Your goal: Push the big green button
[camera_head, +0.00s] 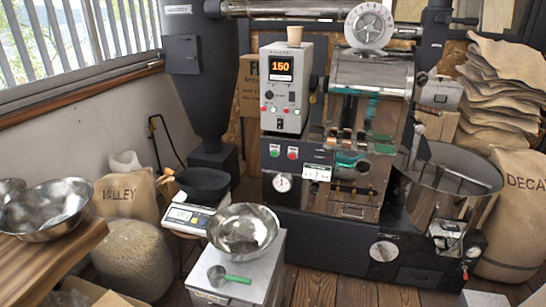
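A green button (274,150) sits on the dark front panel of the roasting machine (321,214), left of a red button (292,153). It looks larger than the small buttons on the white control box (286,119) above, whose display reads 150. I cannot tell whether the green button is pressed in. Neither of my grippers shows in the head view.
In front of the machine, a steel bowl (243,229) and a green-handled scoop (230,278) rest on a pale box. A scale (187,218) bearing a dark bowl stands to its left. A wooden table (40,262) is at left. Wooden floor (325,290) shows in front.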

